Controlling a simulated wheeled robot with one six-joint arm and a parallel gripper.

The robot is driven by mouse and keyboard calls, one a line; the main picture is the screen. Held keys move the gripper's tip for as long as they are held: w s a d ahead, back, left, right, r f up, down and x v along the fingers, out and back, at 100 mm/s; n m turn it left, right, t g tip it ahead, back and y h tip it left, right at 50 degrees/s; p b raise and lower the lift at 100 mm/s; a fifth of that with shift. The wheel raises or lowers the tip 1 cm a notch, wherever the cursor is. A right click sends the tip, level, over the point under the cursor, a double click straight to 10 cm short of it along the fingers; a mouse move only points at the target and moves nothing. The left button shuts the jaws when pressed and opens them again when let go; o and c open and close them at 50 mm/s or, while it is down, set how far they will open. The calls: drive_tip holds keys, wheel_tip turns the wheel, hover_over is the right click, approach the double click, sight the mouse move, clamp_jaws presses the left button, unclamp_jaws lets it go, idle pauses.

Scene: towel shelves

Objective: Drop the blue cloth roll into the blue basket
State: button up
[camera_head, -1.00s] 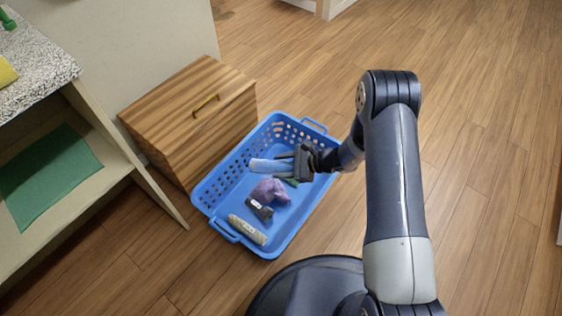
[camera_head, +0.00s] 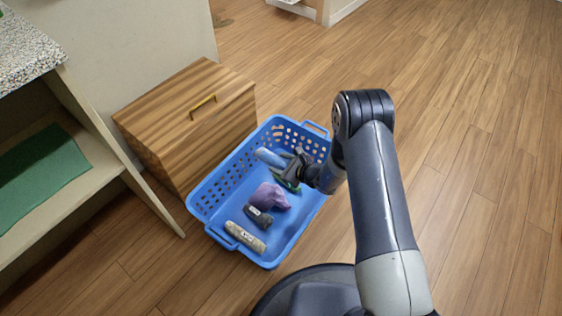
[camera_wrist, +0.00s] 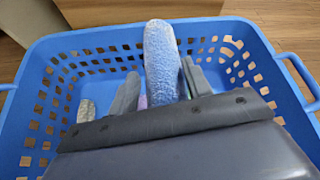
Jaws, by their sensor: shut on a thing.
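The blue cloth roll (camera_head: 269,157) is a light blue cylinder held in my gripper (camera_head: 288,163). In the wrist view the roll (camera_wrist: 161,62) stands out between the two grey fingers (camera_wrist: 158,88), which are shut on it. The gripper and roll are inside the outline of the blue basket (camera_head: 207,190), toward its far end. The basket's perforated far wall (camera_wrist: 75,70) shows behind the roll in the wrist view. I cannot tell whether the roll touches the basket floor. The lower part of the roll is hidden by my gripper.
In the basket lie a purple cloth (camera_head: 268,196), a dark item (camera_head: 258,216), a beige roll (camera_head: 245,237) and a green item (camera_head: 290,187) partly behind my gripper. A wooden cabinet (camera_head: 190,115) stands beside the basket. A shelf with a green cloth (camera_head: 40,172) is at left. Floor at right is clear.

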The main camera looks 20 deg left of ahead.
wheel_tip(320, 180, down, 3)
drive_tip(key=shift+f+b, duration=0.15)
drive_tip(key=shift+b, duration=0.45)
drive_tip(key=o, duration=1.1)
drive_tip(key=shift+c, duration=0.2)
drive_tip(key=p+v, duration=0.3)
drive_tip(key=v, duration=0.8)
drive_tip(key=shift+p, duration=0.3)
drive_tip(key=shift+a+f, duration=0.1)
drive_tip(key=b+x, duration=0.4)
drive_tip(key=x, duration=0.7)
drive_tip(key=shift+a+f, duration=0.1)
wheel_tip(320, 180, up, 6)
drive_tip(key=p, duration=0.3)
